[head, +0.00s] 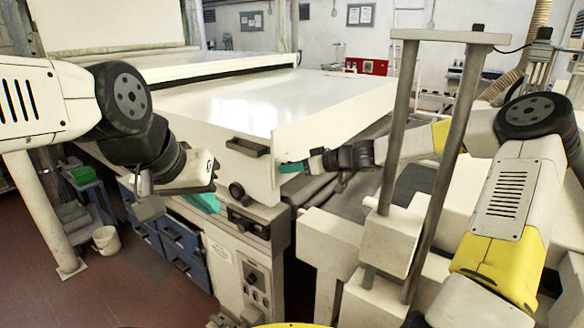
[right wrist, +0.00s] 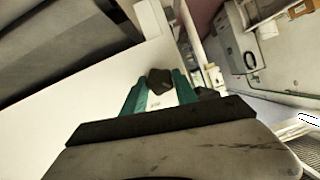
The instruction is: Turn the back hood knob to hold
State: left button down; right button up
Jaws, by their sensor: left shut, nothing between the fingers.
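A dark knob (right wrist: 159,81) on the white hood panel shows between the teal fingertips of my right gripper (right wrist: 160,84) in the right wrist view. The fingers are apart, one on each side of it; whether they press on it I cannot tell. In the head view my right gripper (head: 291,167) is at the right side of the raised white hood (head: 340,115), and that knob is hidden. My left gripper (head: 206,203) is shut and empty, low in front of the hood. Another dark round knob (head: 237,190) is on the front face, just right of it.
A dark handle (head: 248,147) sticks out of the hood's front. A control panel (head: 254,275) is below. Grey upright posts (head: 393,125) stand between the hood and my right arm. Blue drawers (head: 180,240) and a white bucket (head: 106,239) are at lower left.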

jog(key=shift+m, duration=0.3)
grip_shut()
jog(key=m+g+y, duration=0.1)
jog(key=m+y, duration=0.1)
jog(key=m, duration=0.2)
jog(key=m+g+y, duration=0.1)
jog(key=m+y, duration=0.1)
jog(key=m, duration=0.2)
jog(key=m+y, duration=0.2)
jog(key=m, duration=0.3)
jog(key=shift+w+d+f+g, duration=0.2)
jog(key=shift+w+f+g, duration=0.05)
jog(key=shift+f+g, duration=0.15)
jog(key=shift+m+y, duration=0.3)
jog(key=o, duration=1.2)
grip_release()
